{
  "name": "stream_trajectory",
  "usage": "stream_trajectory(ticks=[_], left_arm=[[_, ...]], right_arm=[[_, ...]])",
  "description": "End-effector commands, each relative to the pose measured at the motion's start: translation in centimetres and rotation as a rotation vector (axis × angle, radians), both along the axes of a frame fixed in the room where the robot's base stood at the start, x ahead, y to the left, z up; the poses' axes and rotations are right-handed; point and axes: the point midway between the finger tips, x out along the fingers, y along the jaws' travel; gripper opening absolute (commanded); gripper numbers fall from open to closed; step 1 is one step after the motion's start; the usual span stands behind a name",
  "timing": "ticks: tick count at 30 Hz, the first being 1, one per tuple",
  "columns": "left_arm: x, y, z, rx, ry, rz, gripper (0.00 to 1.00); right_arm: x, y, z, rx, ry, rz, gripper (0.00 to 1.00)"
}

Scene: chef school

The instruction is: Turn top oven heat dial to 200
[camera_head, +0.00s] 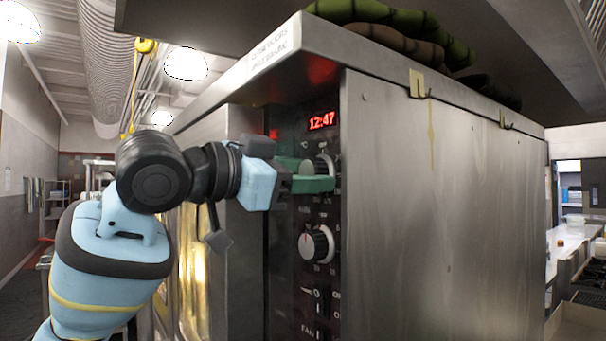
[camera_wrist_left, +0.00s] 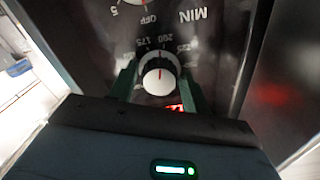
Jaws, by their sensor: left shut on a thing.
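The top oven heat dial (camera_head: 323,164) is a round white-faced knob with a dark rim, just under the red clock on the dark control panel. My left gripper (camera_head: 312,180) has its green fingers at this dial, partly hiding it. In the left wrist view, which is upside down, the dial (camera_wrist_left: 160,77) sits between the two fingers, one on each side, and the gripper is shut on it. A red line on its face lies nearly upright in that view. Printed 175 and 200 lie just above it; the exact setting is hard to read. My right gripper is not in view.
A second dial (camera_head: 316,244) is below, with switches (camera_head: 318,304) under it. The red clock (camera_head: 321,120) reads 12:47. The steel side wall (camera_head: 440,210) stands right of the panel. Dark green rolled items (camera_head: 400,20) lie on top of the oven.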

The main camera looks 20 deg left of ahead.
Motion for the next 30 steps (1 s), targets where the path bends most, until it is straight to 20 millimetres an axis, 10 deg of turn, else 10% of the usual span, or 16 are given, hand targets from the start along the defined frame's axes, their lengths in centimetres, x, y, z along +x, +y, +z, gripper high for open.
stream_trajectory(ticks=[23, 24, 30], left_arm=[[0.02, 0.02, 0.01, 0.099, -0.076, 0.0, 0.25], [0.02, 0.02, 0.01, 0.099, -0.076, 0.0, 0.51], [0.02, 0.02, 0.01, 0.098, -0.076, 0.0, 0.6]], right_arm=[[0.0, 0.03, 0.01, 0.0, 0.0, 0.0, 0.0], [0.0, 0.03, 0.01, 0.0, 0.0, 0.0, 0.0], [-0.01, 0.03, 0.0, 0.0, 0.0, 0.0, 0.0]])
